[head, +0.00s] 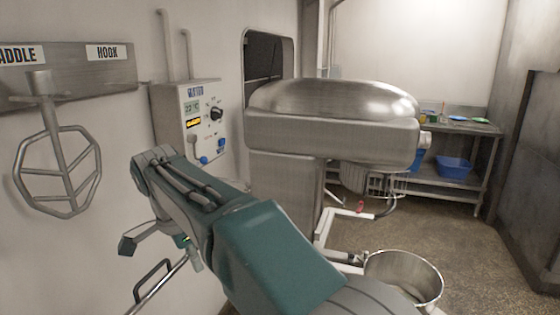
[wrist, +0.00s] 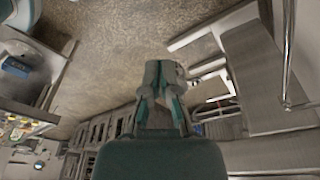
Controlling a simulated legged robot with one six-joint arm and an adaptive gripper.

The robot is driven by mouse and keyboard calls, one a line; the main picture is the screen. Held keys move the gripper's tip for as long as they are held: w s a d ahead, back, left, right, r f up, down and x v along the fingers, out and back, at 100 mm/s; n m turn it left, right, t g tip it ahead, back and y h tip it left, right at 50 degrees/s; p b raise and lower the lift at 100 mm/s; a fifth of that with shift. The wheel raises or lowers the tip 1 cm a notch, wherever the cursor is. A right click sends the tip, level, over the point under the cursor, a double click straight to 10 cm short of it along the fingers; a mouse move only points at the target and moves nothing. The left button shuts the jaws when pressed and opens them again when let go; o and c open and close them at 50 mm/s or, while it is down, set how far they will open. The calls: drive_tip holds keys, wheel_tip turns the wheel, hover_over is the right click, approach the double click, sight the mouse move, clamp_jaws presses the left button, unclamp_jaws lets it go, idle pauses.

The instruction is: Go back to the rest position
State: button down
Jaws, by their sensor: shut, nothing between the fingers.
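In the wrist view my gripper (wrist: 163,78) is shut, with its fingertips together and nothing between them. It hangs over open floor and touches nothing that I can see. In the head view my green arm is folded up in front of the mixer (head: 330,130), reaching left toward the wall. Part of the arm's end shows beside the wall below the control box (head: 190,125). I cannot make out the fingers clearly there.
A metal paddle (head: 57,170) hangs from a labelled rack (head: 75,75) on the left wall. A steel bowl (head: 402,278) stands low at the right. A steel shelf table (head: 470,128) with a blue bin (head: 453,168) stands behind. Brown floor (head: 470,240) is clear at right.

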drive_tip(key=s+d+r+n+t+y, duration=0.1)
drive_tip(key=s+d+n, duration=0.2)
drive_tip(key=d, duration=0.8)
drive_tip(key=s+d+n+t+y, duration=0.1)
drive_tip(key=s+d+n, duration=0.25)
drive_tip(key=d, duration=0.65)
drive_tip(key=s+d+f+n+t, duration=0.2)
drive_tip(key=s+d+f+n, duration=0.2)
drive_tip(key=s+d+f, duration=0.3)
drive_tip(key=s+d, duration=0.3)
drive_tip(key=s, duration=0.2)
drive_tip(key=shift+d+f+t, duration=0.2)
drive_tip(key=shift+f+t, duration=0.1)
